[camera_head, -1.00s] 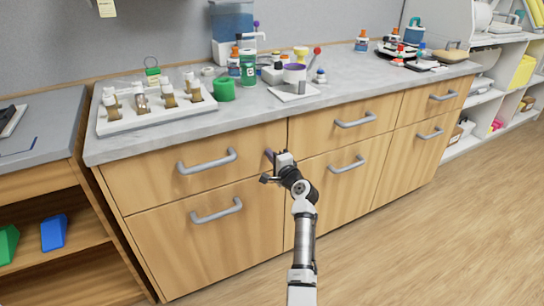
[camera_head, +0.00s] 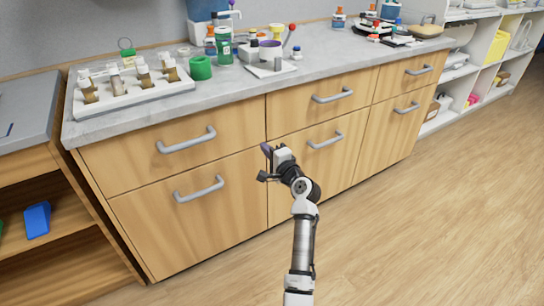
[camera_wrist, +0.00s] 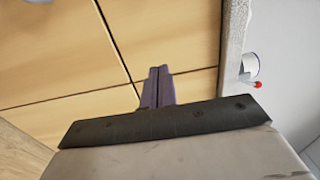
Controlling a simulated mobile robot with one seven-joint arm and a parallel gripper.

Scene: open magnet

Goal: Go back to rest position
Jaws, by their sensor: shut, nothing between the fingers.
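My gripper (camera_head: 267,150) is in front of the wooden cabinet (camera_head: 240,219), near the seam between its left and middle drawer columns, below the counter edge. Its purple fingers are together and hold nothing. They also show closed in the wrist view (camera_wrist: 158,86), with the cabinet fronts behind them. My arm reaches up from the bottom of the head view, bent at the elbow. All the drawers in view are shut.
The grey counter (camera_head: 230,92) carries a white vial rack (camera_head: 130,98), a green ring (camera_head: 201,68), bottles and a white stand with a purple-topped cup (camera_head: 270,50). Shelves stand at left and far right. The wooden floor (camera_head: 420,230) at right is clear.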

